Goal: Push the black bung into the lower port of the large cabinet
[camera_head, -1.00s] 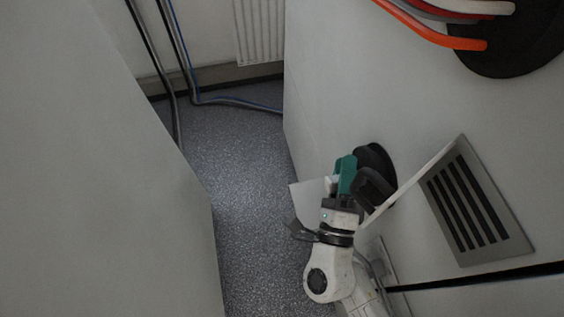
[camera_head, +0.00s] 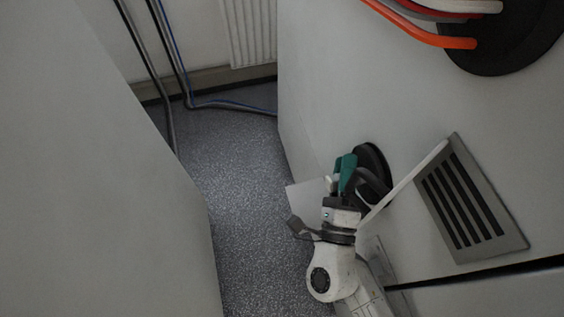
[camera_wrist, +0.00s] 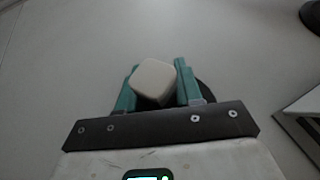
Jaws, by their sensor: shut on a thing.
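My gripper (camera_head: 346,172) has teal fingers and is low against the face of the large cabinet (camera_head: 345,70). In the wrist view the fingers (camera_wrist: 155,88) are shut on a pale, rounded block (camera_wrist: 154,80), which looks like the grip of the held bung. A dark round shape (camera_wrist: 207,90) shows behind the fingers. In the head view a black round rim (camera_head: 373,160) lies at the cabinet face just beyond the fingers, where the lower port is. Fingers and block hide most of the bung and the port opening. I cannot tell how deep the bung sits.
A slotted vent (camera_head: 472,205) with a pale projecting edge is close right of my gripper. Above, orange, red and grey cables enter a larger black port (camera_head: 510,40). Another pale cabinet (camera_head: 100,180) stands at the left. Speckled floor (camera_head: 245,190) is clear between them.

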